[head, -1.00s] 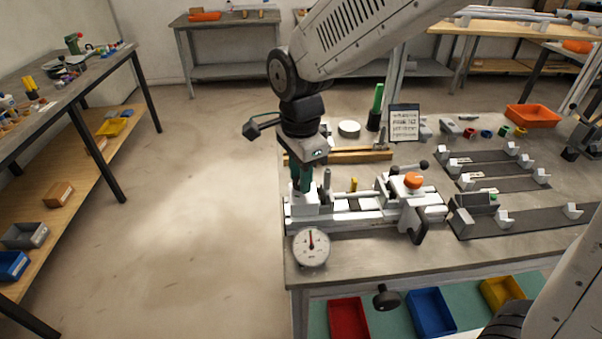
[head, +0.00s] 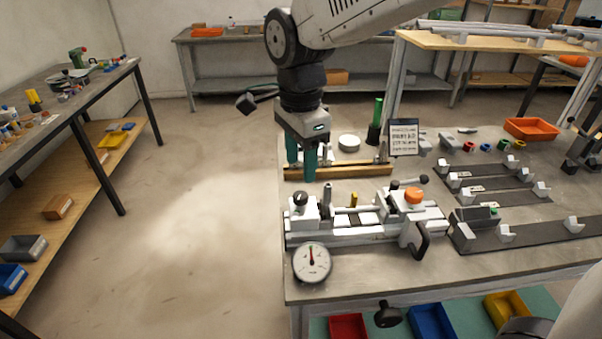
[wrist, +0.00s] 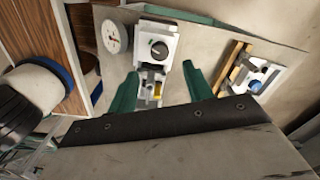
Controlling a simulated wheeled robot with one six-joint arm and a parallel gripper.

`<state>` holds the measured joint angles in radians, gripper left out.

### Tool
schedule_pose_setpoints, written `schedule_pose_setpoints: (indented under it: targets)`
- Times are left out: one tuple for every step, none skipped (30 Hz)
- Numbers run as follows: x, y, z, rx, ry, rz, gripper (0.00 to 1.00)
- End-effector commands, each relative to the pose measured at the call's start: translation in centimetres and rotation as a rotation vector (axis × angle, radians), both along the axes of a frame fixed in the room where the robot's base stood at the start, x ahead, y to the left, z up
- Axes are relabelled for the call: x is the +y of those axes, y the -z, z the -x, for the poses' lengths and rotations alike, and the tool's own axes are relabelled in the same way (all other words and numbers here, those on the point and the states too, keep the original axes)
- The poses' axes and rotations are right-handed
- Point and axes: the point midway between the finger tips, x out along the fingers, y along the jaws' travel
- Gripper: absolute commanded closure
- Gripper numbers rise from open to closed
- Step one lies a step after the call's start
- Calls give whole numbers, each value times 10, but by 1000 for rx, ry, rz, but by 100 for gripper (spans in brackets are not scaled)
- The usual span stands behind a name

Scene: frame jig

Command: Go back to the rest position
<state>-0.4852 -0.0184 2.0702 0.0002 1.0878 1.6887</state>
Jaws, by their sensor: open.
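The fingers point down, stand apart and hold nothing. In the wrist view my gripper (wrist: 158,95) shows its two green fingers spread, with the jig's white block and black knob (wrist: 159,48) beyond them. The jig has a white block with a dark knob at its left end, a brass pin (head: 354,193), and an orange knob (head: 413,195) at its right. A round dial gauge (head: 312,262) stands at the jig's front left.
A wooden bar fixture (head: 340,172) lies behind the jig. A green cylinder (head: 378,110) and a printed sign (head: 403,136) stand further back. Dark rails (head: 485,185) and an orange tray (head: 531,129) are at the right. The floor (head: 200,220) left of the bench is clear.

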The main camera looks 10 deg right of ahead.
Motion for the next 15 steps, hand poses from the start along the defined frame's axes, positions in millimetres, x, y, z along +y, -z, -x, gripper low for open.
schedule_pose_setpoints:
  targets:
    - [0,-3,0,-1,0,0,49]
    - [0,-4,0,0,0,0,49]
    - [0,-5,0,0,0,0,49]
    - [0,-5,0,1,0,0,49]
    - [0,-5,0,1,0,0,49]
    - [0,-5,0,1,0,0,49]
    - [0,-5,0,1,0,0,49]
    - [0,-5,0,1,0,0,49]
    - [0,-5,0,1,0,0,49]
    - [0,-5,0,1,0,0,49]
    - [0,-5,0,1,-2,0,49]
    - [0,-5,0,1,-12,0,49]
    - [0,-5,0,1,-26,0,49]
    - [0,-4,0,2,-51,1,49]
    - [0,-4,1,4,-96,2,49]
